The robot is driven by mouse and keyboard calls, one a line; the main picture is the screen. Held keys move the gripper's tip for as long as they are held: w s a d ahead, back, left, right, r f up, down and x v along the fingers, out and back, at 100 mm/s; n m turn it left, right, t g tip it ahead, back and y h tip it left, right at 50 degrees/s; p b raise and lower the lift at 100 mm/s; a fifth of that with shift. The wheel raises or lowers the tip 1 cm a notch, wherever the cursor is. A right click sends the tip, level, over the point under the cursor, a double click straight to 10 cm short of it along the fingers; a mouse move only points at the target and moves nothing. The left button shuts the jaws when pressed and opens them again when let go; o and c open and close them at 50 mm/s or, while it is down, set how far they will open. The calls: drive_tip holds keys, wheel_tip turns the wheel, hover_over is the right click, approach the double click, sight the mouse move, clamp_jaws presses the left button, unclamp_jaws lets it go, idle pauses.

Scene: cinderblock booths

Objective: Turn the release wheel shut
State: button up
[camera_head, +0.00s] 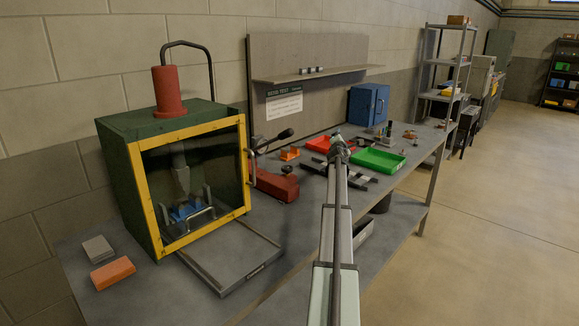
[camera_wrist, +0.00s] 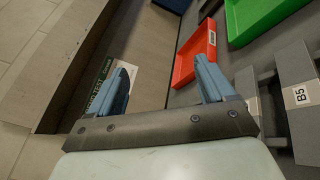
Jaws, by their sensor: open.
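A red hand pump (camera_head: 273,184) stands on the bench beside a green press cabinet (camera_head: 121,170). A lever with a dark grip (camera_head: 283,135) rises from it. A small dark knob (camera_head: 287,169) on top of the pump may be the release wheel; it is too small to tell how far it is turned. My gripper (camera_head: 339,149) is to the right of the pump and apart from it, above the bench. In the wrist view my gripper (camera_wrist: 162,78) is open, with two blue fingers spread and nothing between them. The pump does not show in the wrist view.
The cabinet has a yellow-framed clear door (camera_head: 193,180). A green tray (camera_head: 378,161), a red tray (camera_head: 318,144) and a blue cabinet (camera_head: 368,104) stand along the bench. An orange block (camera_head: 112,273) lies front left. A metal frame (camera_head: 238,270) lies before the cabinet.

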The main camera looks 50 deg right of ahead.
drive_tip(key=d+m+g, duration=0.1)
drive_tip(key=m+g, duration=0.1)
drive_tip(key=m+g+y, duration=0.2)
drive_tip(key=m+y, duration=0.5)
drive_tip(key=y, duration=1)
approach(288, 167)
drive_tip(key=x, duration=0.8)
drive_tip(key=shift+f, duration=0.2)
